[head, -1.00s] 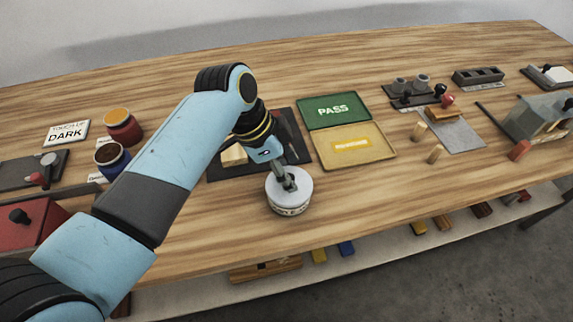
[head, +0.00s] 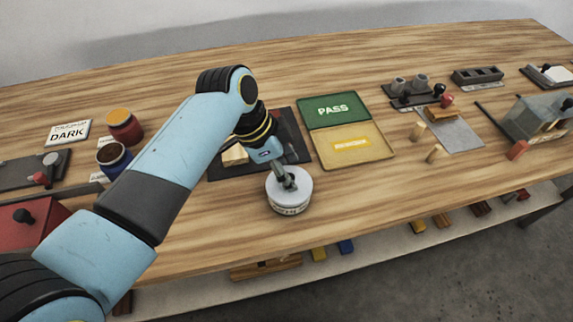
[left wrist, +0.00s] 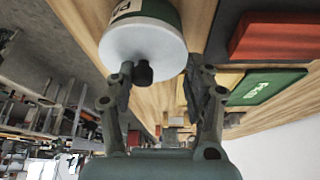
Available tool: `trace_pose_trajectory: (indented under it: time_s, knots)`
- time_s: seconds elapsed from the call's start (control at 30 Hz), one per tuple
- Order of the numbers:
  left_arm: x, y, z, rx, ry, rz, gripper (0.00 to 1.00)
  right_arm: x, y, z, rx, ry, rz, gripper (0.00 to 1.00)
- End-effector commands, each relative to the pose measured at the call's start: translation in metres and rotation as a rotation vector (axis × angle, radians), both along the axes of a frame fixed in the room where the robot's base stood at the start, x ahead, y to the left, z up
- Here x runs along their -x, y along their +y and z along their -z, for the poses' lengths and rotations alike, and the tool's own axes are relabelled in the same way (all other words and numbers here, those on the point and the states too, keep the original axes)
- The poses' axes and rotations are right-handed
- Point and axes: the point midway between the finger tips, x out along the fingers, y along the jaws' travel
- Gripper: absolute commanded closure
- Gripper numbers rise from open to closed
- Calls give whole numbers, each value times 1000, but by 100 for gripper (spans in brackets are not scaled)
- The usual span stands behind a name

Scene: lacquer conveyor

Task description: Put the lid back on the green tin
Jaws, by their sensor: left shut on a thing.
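The round tin (head: 288,210) stands upright on the wooden table, left of its middle. The lid's small dark knob (left wrist: 143,73) faces the left wrist camera. My left gripper (head: 289,184) reaches down over the lid and is shut on this knob. My right gripper is in neither view.
Red (head: 125,132) and blue (head: 112,163) jars stand at the left.

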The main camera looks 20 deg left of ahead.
Motion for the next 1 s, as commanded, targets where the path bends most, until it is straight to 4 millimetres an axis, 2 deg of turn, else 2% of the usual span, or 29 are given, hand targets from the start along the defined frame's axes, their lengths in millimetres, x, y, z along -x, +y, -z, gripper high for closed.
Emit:
trace_pose_trajectory:
  time_s: [1.0]
  knots:
    - [0,0,3,0,0,0,70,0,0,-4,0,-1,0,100]
